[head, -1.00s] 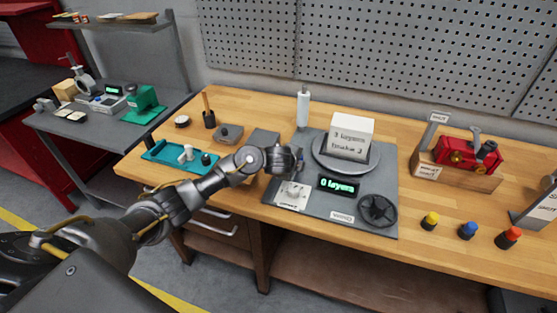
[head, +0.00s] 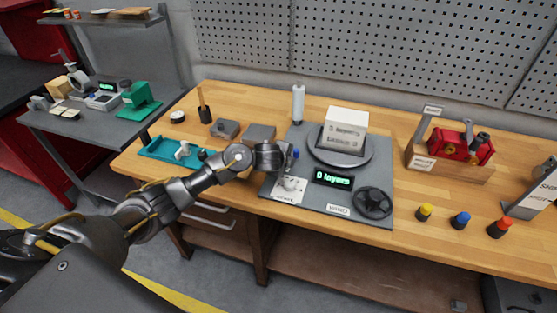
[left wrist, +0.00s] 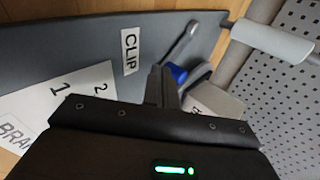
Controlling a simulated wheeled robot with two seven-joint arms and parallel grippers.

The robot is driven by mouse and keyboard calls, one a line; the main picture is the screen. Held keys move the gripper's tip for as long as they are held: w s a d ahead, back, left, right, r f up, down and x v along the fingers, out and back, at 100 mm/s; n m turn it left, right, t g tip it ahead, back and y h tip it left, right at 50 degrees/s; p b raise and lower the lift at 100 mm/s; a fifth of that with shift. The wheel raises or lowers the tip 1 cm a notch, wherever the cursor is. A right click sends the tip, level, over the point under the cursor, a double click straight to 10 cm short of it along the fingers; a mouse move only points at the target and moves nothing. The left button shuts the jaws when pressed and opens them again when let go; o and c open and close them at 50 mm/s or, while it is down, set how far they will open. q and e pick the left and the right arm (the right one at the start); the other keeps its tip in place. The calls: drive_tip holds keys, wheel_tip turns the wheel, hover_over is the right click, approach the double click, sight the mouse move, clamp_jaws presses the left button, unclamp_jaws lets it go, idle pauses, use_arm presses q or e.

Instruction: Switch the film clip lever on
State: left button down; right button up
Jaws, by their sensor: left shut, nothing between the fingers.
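The film clip lever is a grey arm with a blue knob (left wrist: 177,73), beside the CLIP label (left wrist: 131,52) in the left wrist view. The knob (head: 296,153) shows small in the head view, at the left of the turntable (head: 325,152). My left gripper (left wrist: 164,86) is shut and empty. Its fingertips are right beside the blue knob; I cannot tell whether they touch it. In the head view the gripper (head: 287,158) is over the left part of the grey base plate (head: 376,178). My right gripper is in neither current view.
A white box (head: 347,120) sits on the turntable, with a film roll (head: 298,103) on a post behind. A display (head: 333,178) reads 0 layers. A black handwheel (head: 373,202) and a brake dial card (head: 290,190) are at the plate's front.

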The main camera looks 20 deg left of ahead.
use_arm(q)
drive_tip(key=s, duration=0.1)
drive_tip(key=s+r, duration=0.2)
drive_tip(key=s, duration=0.1)
drive_tip(key=shift+p, duration=0.35)
drive_tip(key=p+v, duration=0.3)
drive_tip(key=v, duration=0.4)
drive_tip(key=shift+d, duration=0.25)
drive_tip(key=shift+s, duration=0.1)
drive_tip(key=shift+s, duration=0.1)
